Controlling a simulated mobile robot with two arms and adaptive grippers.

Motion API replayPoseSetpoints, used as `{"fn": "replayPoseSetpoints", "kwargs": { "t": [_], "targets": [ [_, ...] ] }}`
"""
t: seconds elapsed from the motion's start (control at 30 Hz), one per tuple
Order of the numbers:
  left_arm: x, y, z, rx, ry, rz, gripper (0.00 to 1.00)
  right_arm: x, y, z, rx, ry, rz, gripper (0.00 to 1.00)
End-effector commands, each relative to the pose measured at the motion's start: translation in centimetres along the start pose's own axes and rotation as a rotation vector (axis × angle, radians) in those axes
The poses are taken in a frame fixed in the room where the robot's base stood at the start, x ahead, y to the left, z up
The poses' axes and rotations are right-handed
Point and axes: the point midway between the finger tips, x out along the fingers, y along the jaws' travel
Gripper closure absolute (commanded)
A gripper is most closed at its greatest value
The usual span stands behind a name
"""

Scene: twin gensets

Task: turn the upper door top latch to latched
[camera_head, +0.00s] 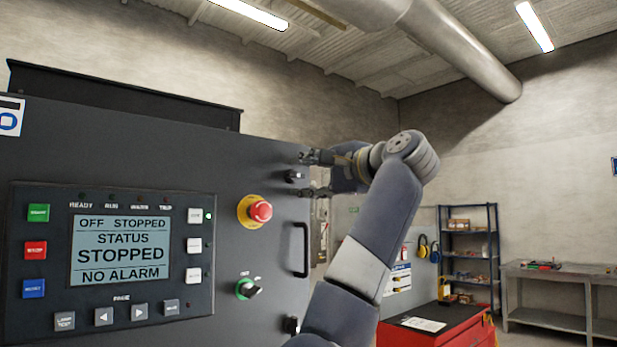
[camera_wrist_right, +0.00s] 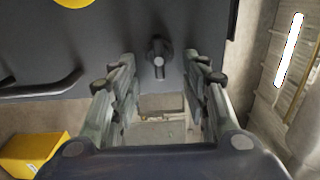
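The upper door top latch (camera_head: 294,175) is a small dark knob near the right edge of the grey panel door (camera_head: 230,160). In the right wrist view the latch (camera_wrist_right: 158,56) lies ahead between the fingertips, its grip lengthwise up and down in that picture. My right gripper (camera_head: 309,174) is open, with one finger above the latch's height and one below. In the right wrist view my right gripper (camera_wrist_right: 158,74) has a clear gap on both sides of the latch and holds nothing. My left gripper is out of view.
The door bears a red emergency stop (camera_head: 260,211), a black handle (camera_head: 301,250), a green-ringed selector (camera_head: 248,288) and a lower latch (camera_head: 291,325). A display panel (camera_head: 120,250) fills the left. A red tool cabinet (camera_head: 440,335), shelf (camera_head: 468,262) and workbench (camera_head: 560,275) stand behind.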

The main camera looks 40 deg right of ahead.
Motion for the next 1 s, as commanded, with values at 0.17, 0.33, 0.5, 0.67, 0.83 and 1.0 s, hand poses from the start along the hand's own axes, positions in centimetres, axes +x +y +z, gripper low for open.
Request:
{"fn": "replayPoseSetpoints", "kwargs": {
  "t": [0.17, 0.33, 0.5, 0.67, 0.83, 1.0],
  "targets": [
    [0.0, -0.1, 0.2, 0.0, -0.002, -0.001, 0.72, -0.4, -0.1, 0.0, 0.0, 0.001, -0.002, 0.57],
    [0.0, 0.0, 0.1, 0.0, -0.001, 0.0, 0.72, -2.7, -0.1, -0.1, -0.001, 0.003, -0.004, 0.57],
    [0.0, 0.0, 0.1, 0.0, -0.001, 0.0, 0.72, -6.5, -0.1, -0.1, 0.0, 0.003, -0.005, 0.57],
    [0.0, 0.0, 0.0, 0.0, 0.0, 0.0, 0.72, -9.6, 0.0, -0.1, 0.001, 0.003, -0.003, 0.57],
    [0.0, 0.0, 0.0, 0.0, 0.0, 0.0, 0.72, -11.5, 0.0, -0.1, 0.0, 0.001, -0.001, 0.57],
    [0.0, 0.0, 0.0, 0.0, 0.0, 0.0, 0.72, -12.1, 0.0, -0.1, 0.0, 0.0, 0.0, 0.57]
  ]
}}
